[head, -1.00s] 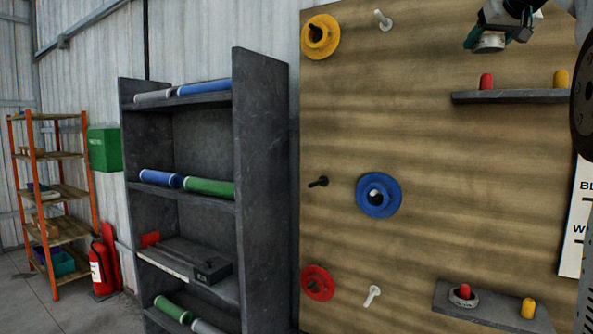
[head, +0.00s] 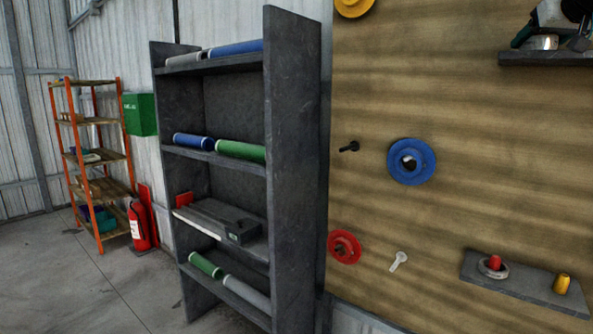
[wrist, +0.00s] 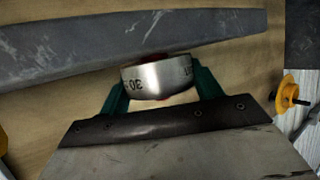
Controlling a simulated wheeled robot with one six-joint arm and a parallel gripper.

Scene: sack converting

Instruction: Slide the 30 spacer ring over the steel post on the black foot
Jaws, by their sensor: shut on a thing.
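My gripper (wrist: 160,88) has teal fingers shut on a steel ring (wrist: 160,79) marked 30. In the head view the ring (head: 541,42) is just above or at the upper grey shelf (head: 560,59) on the wooden board. A red patch (wrist: 153,57) shows at the ring's top in the wrist view; I cannot tell whether the ring is around a red peg or in front of it. I cannot make out a steel post on a black foot in either view.
The lower board shelf (head: 515,283) carries a red peg (head: 495,262) with a grey ring around it and a yellow peg (head: 562,283). Blue (head: 411,161) and red (head: 344,247) flanged discs hang on the board.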

